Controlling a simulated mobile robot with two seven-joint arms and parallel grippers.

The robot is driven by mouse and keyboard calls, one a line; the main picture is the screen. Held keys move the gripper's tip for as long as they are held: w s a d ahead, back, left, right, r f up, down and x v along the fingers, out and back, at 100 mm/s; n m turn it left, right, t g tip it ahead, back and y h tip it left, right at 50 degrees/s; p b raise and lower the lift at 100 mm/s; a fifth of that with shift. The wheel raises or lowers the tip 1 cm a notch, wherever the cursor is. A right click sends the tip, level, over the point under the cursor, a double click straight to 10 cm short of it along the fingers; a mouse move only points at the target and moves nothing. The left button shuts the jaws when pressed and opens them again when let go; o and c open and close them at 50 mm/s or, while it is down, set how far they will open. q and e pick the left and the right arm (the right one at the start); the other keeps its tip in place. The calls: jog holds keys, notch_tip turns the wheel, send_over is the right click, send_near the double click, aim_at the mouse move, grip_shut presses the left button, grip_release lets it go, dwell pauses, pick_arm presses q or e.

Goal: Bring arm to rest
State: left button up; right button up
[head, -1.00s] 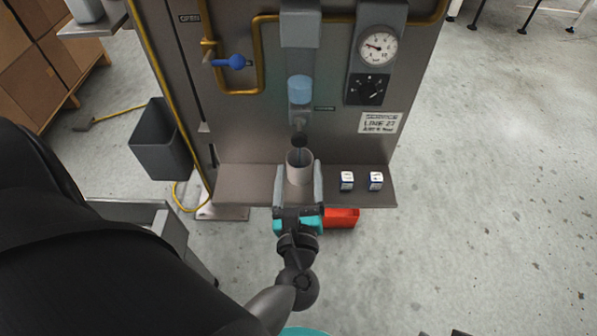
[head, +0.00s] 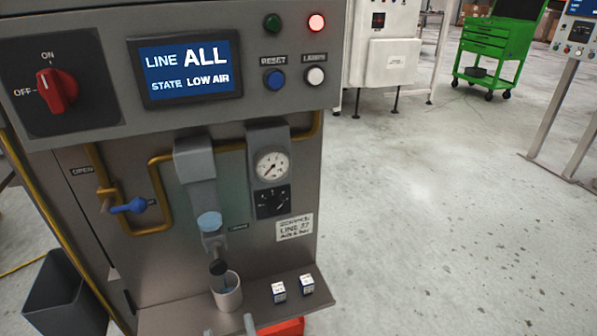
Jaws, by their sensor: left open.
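My left gripper (head: 228,327) shows only as two grey fingertips at the bottom edge of the head view. They are spread apart, open and empty. A pale cup (head: 228,294) stands upright on the machine's shelf (head: 180,315), under the dark nozzle (head: 218,267). The fingertips are on the near side of the cup, apart from it in the picture. The rest of my left arm is out of frame. My right gripper is not in view.
Two small white-and-blue boxes (head: 293,287) sit on the shelf right of the cup. The machine's screen (head: 187,71) reads LINE ALL, STATE LOW AIR; a red lamp (head: 317,22) glows. Open floor (head: 440,230) lies to the right.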

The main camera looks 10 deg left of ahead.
pick_arm(q)
jog(key=d+f+m+g+h+p, duration=0.1)
jog(key=d+f+m+h+p, duration=0.15)
jog(key=f+m, duration=0.55)
jog(key=s+d+f+m+g+h+p, duration=0.1)
jog(key=d+f+m+h+p, duration=0.2)
jog(key=m, duration=0.8)
jog(key=d+f+m+g+h+p, duration=0.1)
jog(key=f+m+h, duration=0.45)
jog(key=m, duration=0.45)
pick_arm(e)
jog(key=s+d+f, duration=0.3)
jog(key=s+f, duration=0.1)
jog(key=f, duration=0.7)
pick_arm(q)
jog(key=s+a+f+m+g+y+p, duration=0.1)
jog(key=s+a+f+m+g+p, duration=0.1)
jog(key=s+a+f+m+g, duration=0.3)
jog(key=s+a+f+m+g+y+p, duration=0.1)
jog(key=s+a+f+m+g+p, duration=0.2)
jog(key=s+m, duration=1)
jog(key=a+f+g, duration=0.2)
jog(key=a+f, duration=0.2)
jog(key=shift+s, duration=0.35)
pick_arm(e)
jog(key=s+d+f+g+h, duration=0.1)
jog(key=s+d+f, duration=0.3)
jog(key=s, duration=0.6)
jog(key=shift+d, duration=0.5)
